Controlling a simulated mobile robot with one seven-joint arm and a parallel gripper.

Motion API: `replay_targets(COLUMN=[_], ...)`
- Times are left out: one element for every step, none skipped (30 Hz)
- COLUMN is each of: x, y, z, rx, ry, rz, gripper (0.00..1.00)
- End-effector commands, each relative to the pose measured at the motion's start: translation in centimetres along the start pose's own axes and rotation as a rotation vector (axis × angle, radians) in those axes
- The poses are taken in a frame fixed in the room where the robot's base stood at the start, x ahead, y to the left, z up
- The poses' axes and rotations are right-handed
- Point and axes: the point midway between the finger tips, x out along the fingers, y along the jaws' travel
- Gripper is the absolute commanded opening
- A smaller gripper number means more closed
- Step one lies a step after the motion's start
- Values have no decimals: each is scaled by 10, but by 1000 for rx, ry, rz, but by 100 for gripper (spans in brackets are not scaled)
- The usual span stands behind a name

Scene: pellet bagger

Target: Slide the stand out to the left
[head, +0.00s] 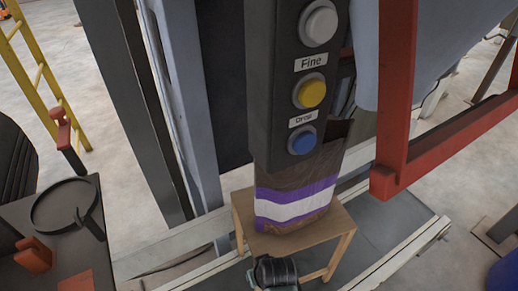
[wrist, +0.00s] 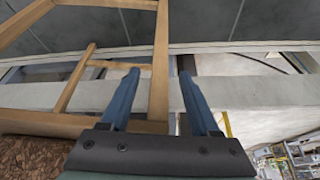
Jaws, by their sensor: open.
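The stand (head: 340,229) is a small light-wood stool under the button panel in the head view. A brown bag (head: 296,205) with purple and white bands stands upright on its top. The stand's wooden legs and rails also show in the wrist view (wrist: 161,50). My gripper (wrist: 160,75) is open, with its two blue fingers on either side of one wooden leg. Gaps show beside the leg, and I cannot tell whether it lies fully between the fingertips in depth. In the head view my wrist is at the stand's near side; the fingers are hidden.
The dark panel (head: 275,75) with white, yellow and blue buttons hangs above the bag. A red frame (head: 395,130) stands to the right. Pale rails (head: 380,273) run along the floor by the stand. A dark table (head: 50,235) with tools is at left.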

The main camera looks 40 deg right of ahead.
Motion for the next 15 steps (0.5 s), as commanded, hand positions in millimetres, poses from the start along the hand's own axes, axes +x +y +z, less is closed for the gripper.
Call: replay_targets(x=[8,12,16,20,22,25,27,28,30,31,32,32,32,32,32], y=[0,0,0,0,0,0,0,0,0,0,0,0,0,0,0], z=[1,0,0,0,0,0,0,0,0,0,0,0,0,0,0], rx=[0,0,0,0,0,0,0,0,0,0,0,0,0,0,0], ry=[-2,-2,0,-2,-1,-1,-1,0,0,0,0,0,1,1,1], rz=[0,0,0,0,0,0,0,0,0,0,1,1,1,1,1], gripper=[62,62,62,62,62,62,62,62,62,62,62,62,62,62,62])
